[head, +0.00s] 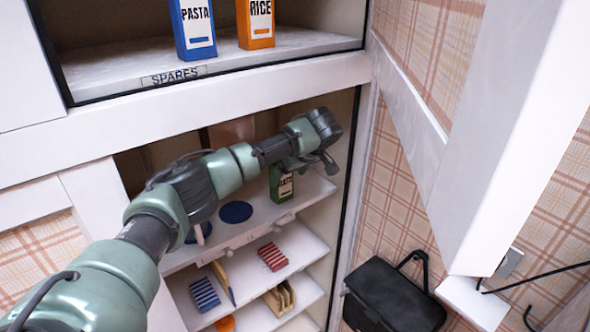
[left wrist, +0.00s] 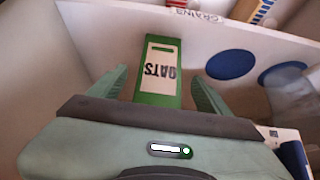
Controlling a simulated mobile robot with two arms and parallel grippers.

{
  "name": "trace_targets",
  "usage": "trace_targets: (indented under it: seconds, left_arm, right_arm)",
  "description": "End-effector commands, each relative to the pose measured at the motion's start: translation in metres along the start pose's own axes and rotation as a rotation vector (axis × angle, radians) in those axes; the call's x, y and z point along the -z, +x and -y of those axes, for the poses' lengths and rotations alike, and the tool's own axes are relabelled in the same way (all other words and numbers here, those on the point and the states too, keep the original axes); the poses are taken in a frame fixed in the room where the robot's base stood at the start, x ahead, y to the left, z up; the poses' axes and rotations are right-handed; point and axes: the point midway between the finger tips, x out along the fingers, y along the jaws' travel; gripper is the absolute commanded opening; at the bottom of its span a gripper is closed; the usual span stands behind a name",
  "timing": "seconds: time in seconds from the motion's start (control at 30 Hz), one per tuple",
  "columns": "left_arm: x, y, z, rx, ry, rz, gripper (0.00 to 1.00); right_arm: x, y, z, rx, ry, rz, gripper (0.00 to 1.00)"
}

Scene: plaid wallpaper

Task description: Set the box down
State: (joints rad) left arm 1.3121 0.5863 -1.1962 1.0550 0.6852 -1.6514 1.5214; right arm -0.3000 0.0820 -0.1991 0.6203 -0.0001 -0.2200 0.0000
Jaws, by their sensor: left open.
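The green box with a white label reading OATS (head: 282,184) stands on the middle shelf (head: 262,222) of the cupboard, at its right end. It also shows in the left wrist view (left wrist: 158,88), between the two fingers. My left gripper (head: 318,163) reaches in over this shelf at the box. In the left wrist view my left gripper (left wrist: 158,72) is open, with a finger on each side of the box and a visible gap at both sides. My right gripper is not in view.
A blue PASTA box (head: 193,28) and an orange RICE box (head: 256,24) stand on the upper shelf labelled SPARES (head: 174,76). A blue disc (head: 235,212) lies left of the OATS box. A red striped item (head: 272,257) is below. A white door (head: 510,130) stands at right.

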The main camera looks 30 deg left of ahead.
Motion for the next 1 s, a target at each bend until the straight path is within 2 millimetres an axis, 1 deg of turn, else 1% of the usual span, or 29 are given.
trace_targets:
  seconds: [0.03, 0.2, 0.3, 0.4, 0.53, 0.93, 1.0]
  left_arm:
    - [-0.002, -0.009, -0.001, -0.005, 0.0, -0.001, 0.78]
    - [-0.001, -0.042, -0.001, -0.003, -0.001, -0.001, 0.78]
    - [-0.001, -0.055, 0.0, -0.002, -0.001, -0.001, 0.78]
    - [0.0, -0.063, 0.0, 0.0, -0.001, 0.0, 0.78]
    - [0.0, -0.067, 0.0, 0.001, 0.0, 0.0, 0.78]
    - [0.0, -0.066, 0.0, 0.001, 0.0, 0.0, 0.78]
    - [-0.003, -0.065, 0.0, 0.0, 0.008, 0.001, 0.78]
  right_arm:
    - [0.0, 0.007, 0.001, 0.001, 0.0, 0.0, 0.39]
    - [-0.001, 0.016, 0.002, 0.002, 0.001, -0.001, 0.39]
    - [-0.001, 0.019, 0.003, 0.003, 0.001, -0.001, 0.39]
    - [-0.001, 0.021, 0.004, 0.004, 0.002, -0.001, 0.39]
    - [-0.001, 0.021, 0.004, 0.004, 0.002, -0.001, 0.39]
    - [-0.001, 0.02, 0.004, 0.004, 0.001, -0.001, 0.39]
    - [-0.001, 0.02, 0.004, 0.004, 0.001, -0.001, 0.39]
